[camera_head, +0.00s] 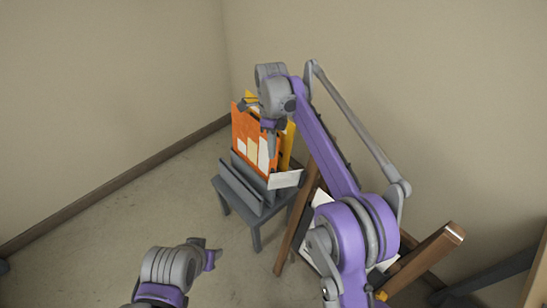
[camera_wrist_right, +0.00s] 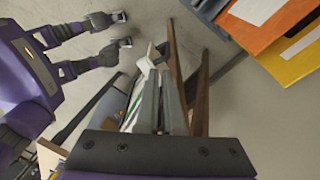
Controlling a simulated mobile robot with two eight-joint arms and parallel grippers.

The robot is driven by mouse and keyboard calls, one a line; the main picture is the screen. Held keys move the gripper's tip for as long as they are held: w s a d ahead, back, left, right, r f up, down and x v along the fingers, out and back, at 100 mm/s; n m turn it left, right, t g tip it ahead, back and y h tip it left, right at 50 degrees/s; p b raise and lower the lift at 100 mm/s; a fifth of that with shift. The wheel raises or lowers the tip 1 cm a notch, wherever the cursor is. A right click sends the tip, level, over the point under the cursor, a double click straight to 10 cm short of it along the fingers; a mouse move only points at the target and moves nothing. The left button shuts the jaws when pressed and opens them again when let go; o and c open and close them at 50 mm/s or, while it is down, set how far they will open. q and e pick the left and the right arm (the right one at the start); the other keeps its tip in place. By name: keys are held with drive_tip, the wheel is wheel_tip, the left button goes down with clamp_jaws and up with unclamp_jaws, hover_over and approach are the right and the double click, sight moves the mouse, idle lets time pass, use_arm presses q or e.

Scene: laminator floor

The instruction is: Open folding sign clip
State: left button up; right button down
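The folding sign stands behind my right arm in the head view, with brown wooden legs (camera_head: 298,218) and a pale panel partly hidden by the arm. In the right wrist view its brown legs (camera_wrist_right: 201,95) run beside my fingers. I cannot make out the clip clearly. My right gripper (camera_head: 272,150) points down in front of the orange folders, above and left of the sign. Its grey fingers (camera_wrist_right: 163,85) look close together, with nothing clearly between them. My left gripper (camera_head: 212,254) is low over the floor, left of the sign; its fingers (camera_wrist_right: 112,35) are apart and empty.
A grey rack (camera_head: 240,185) holds orange (camera_head: 243,130) and yellow folders against the wall, close to my right gripper. Dark furniture (camera_head: 490,280) stands at the lower right. The floor (camera_head: 120,230) at left is clear.

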sight(285, 179)
drive_tip(key=w+d+n+y+p, duration=0.15)
drive_tip(key=w+d+n, duration=0.4)
drive_tip(key=n, duration=0.65)
drive_tip(key=s+a+f+n+b, duration=0.1)
drive_tip(key=s+a+f, duration=0.3)
drive_tip(key=f, duration=0.6)
drive_tip(key=shift+a+n+b, duration=0.15)
drive_tip(key=shift+n+b, duration=0.25)
drive_tip(key=shift+b, duration=0.25)
drive_tip(key=shift+s, duration=0.1)
